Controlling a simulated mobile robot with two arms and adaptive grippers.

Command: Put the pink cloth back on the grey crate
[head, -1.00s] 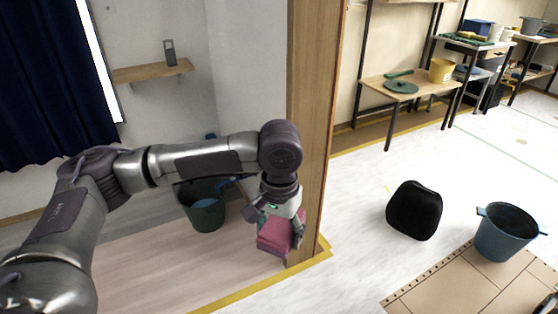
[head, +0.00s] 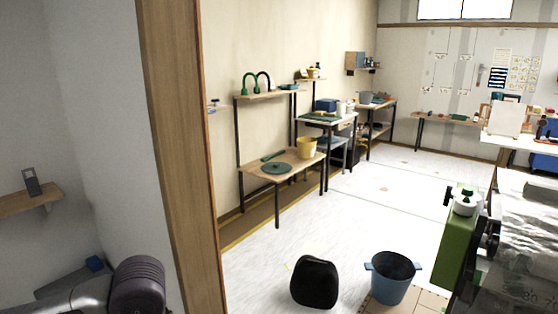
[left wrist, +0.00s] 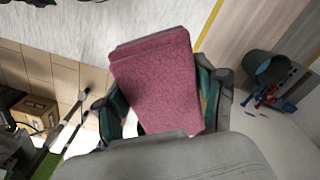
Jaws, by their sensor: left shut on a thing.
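The folded pink cloth (left wrist: 158,85) is in the left wrist view, held between the two fingers of my left gripper (left wrist: 160,105), which is shut on it. The cloth hangs above the floor. In the head view only part of my left arm shows at the bottom left, and the gripper and cloth are out of the picture. I cannot make out a grey crate in any view. My right gripper is not in view.
A wooden post (head: 178,150) stands close in front. A black rounded object (head: 314,282) and a blue bucket (head: 391,279) stand on the floor. A green and grey machine (head: 462,235) is at the right. Pale floor lies open between the bucket and the back tables.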

